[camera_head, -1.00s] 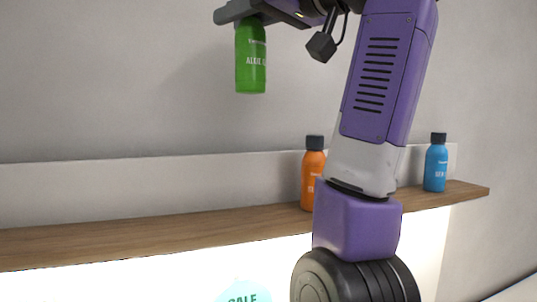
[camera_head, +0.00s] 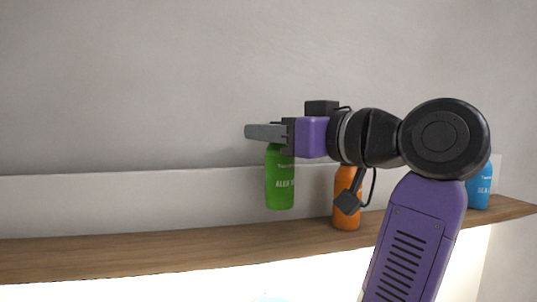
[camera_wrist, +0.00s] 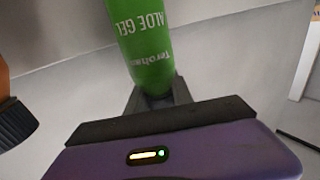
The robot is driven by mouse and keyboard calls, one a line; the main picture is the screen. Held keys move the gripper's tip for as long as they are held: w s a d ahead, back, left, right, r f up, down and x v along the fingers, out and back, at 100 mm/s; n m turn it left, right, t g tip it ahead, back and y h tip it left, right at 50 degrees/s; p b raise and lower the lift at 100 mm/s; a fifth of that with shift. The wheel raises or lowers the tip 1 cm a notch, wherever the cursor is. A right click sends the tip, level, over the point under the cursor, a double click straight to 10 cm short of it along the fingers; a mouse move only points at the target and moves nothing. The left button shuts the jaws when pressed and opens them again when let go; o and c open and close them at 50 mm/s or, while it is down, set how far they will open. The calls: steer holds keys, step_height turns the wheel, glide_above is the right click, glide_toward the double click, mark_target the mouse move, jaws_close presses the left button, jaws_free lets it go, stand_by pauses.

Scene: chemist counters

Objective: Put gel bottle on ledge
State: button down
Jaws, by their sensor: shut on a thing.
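The green aloe gel bottle (camera_head: 280,184) hangs upright from my gripper (camera_head: 268,134), which is shut on its top. In the head view the bottle's base shows a little above the wooden ledge (camera_head: 130,254), left of the orange bottle. In the wrist view the green bottle (camera_wrist: 148,45) sits between the fingers (camera_wrist: 158,97), its label upside down in the picture. The cap is hidden by the fingers.
An orange bottle (camera_head: 347,213) stands on the ledge, partly behind my arm. A blue bottle (camera_head: 481,187) stands farther right, also partly hidden. The ledge's left part is bare. A grey wall (camera_head: 120,90) rises behind.

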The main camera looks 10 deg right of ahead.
steer(key=shift+f, duration=2.25)
steer(key=shift+f, duration=0.1)
steer(key=c, duration=1.1)
jaws_free()
steer(key=b+v, duration=0.3)
steer(key=v, duration=0.9)
steer(key=shift+s, duration=0.15)
